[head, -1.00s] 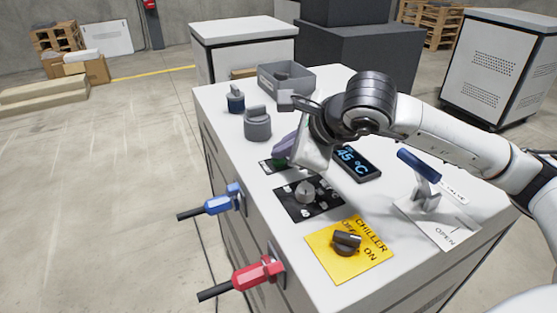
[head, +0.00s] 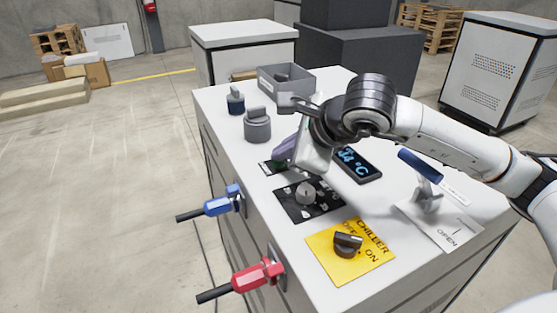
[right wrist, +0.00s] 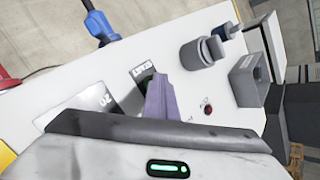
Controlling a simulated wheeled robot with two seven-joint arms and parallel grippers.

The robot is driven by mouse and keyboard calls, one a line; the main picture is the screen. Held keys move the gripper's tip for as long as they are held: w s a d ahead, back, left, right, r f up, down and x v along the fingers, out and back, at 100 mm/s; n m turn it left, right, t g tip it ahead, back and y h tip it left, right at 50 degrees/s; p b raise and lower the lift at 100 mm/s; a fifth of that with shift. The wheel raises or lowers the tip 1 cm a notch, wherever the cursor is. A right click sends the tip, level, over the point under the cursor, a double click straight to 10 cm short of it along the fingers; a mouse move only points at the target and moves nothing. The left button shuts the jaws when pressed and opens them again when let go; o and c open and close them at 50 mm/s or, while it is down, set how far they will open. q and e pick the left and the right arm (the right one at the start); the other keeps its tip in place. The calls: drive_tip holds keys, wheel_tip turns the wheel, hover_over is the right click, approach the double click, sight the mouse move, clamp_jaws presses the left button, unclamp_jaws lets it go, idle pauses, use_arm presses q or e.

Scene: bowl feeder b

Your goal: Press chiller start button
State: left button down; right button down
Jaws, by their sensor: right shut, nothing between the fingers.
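The start button is a small green spot (head: 279,166) on a dark plate, mostly hidden by my right gripper (head: 284,154). In the right wrist view, the dark green button (right wrist: 147,80) sits right beside the purple fingertip (right wrist: 160,97), by a label. My right gripper is shut and empty, pointing down at the button. It seems to touch it, but the contact itself is hidden. The blue-lit display (head: 356,163) beside it reads about 34 °C, partly covered by my arm. My left gripper is not in view.
On the white cabinet top (head: 225,105) are a black plate with a grey knob (head: 306,193), a yellow chiller plate with a dark rotary switch (head: 347,245), a blue-handled valve (head: 420,168), grey fittings (head: 257,124) and a grey bin (head: 286,80). Blue (head: 219,205) and red (head: 258,275) connectors stick out in front.

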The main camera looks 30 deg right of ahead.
drive_tip(key=shift+r, duration=0.75)
drive_tip(key=shift+p, duration=0.3)
wheel_tip(320, 180, up, 5)
drive_tip(key=p, duration=0.2)
drive_tip(key=shift+p, duration=0.4)
